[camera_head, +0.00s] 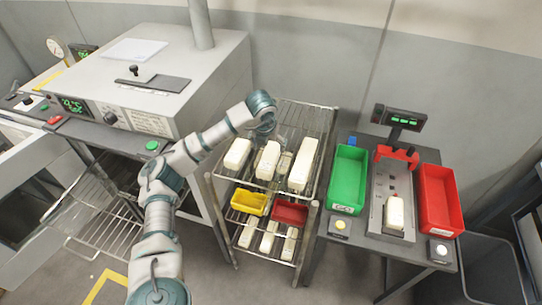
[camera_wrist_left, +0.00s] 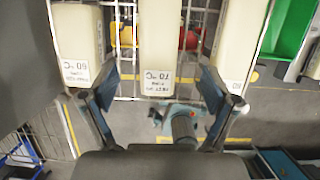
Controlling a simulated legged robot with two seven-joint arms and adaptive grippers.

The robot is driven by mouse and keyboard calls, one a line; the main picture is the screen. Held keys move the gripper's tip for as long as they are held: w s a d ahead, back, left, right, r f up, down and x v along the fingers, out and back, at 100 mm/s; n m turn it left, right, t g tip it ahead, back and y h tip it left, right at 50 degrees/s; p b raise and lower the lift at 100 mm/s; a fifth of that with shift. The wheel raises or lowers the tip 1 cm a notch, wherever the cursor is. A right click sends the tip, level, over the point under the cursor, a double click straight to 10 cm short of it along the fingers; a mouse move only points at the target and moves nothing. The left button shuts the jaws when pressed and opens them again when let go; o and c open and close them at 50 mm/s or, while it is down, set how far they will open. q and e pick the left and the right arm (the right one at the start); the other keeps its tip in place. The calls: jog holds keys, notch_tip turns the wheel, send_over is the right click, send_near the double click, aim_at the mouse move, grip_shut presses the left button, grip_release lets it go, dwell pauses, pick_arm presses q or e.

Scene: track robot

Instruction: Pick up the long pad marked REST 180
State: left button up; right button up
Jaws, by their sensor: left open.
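Several long cream pads lie on a wire rack. On its top shelf are a left pad (camera_head: 237,153), a middle pad (camera_head: 268,160) and a right pad (camera_head: 303,165). In the left wrist view the middle pad (camera_wrist_left: 162,45) carries an upside-down label that appears to read REST 180 and 70 °C. The left pad (camera_wrist_left: 77,35) has a 60 °C label; the right pad (camera_wrist_left: 238,40) shows 80, partly hidden. My left gripper (camera_wrist_left: 158,80) is open and empty, its fingers apart on either side of the middle pad's labelled end. My right gripper is out of view.
The wire rack (camera_head: 312,115) holds a yellow bin (camera_head: 249,202), a red bin (camera_head: 290,213) and more pads below. To its right a table carries a green bin (camera_head: 348,178), a scale with a pad (camera_head: 395,213) and a red bin (camera_head: 440,198).

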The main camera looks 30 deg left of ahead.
aim_at(270, 152)
pick_arm(q)
jog(key=x, duration=0.4)
jog(key=shift+w+a, duration=0.1)
jog(key=shift+a, duration=0.15)
jog(key=x, duration=0.1)
jog(key=p+x, duration=0.1)
jog(key=x, duration=0.1)
jog(key=shift+w+f, duration=0.2)
jog(key=shift+w, duration=0.15)
jog(key=shift+w+f, duration=0.2)
jog(key=shift+f, duration=0.25)
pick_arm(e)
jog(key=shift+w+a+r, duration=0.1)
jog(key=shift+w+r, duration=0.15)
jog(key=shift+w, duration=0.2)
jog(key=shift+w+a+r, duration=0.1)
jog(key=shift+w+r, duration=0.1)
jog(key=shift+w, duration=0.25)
pick_arm(q)
jog(key=shift+s, duration=0.1)
jog(key=c, duration=1.2)
jog(key=shift+c, duration=0.3)
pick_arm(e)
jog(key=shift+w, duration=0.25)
pick_arm(q)
jog(key=shift+r, duration=0.1)
